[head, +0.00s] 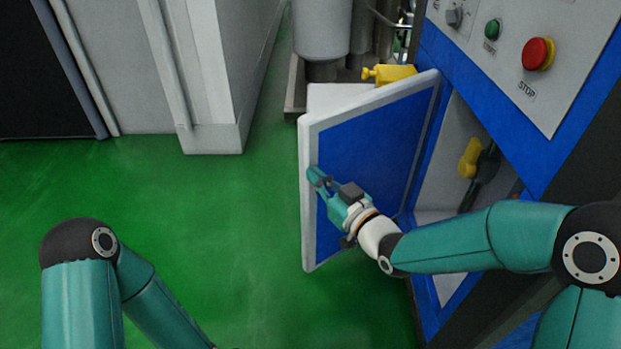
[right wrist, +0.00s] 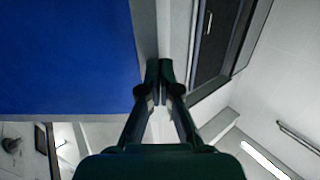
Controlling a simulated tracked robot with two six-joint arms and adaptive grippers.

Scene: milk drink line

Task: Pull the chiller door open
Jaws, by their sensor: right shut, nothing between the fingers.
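The chiller door (head: 375,150), a blue panel with a white rim, stands swung out from the blue and grey machine, with an open space behind its hinged side. My right gripper (head: 316,177) is shut and empty at the door's free left edge, in front of the panel. In the right wrist view the closed fingertips (right wrist: 159,66) are at the white rim, beside the blue panel (right wrist: 65,60). I cannot tell whether they touch it. My left arm shows at the lower left, but its gripper is out of view.
Inside the opening is a yellow-handled dark fitting (head: 470,158). A yellow part (head: 389,74) and a grey cylinder (head: 322,28) stand behind the door. The control panel has a red stop button (head: 537,54). The green floor (head: 225,230) left of the door is clear.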

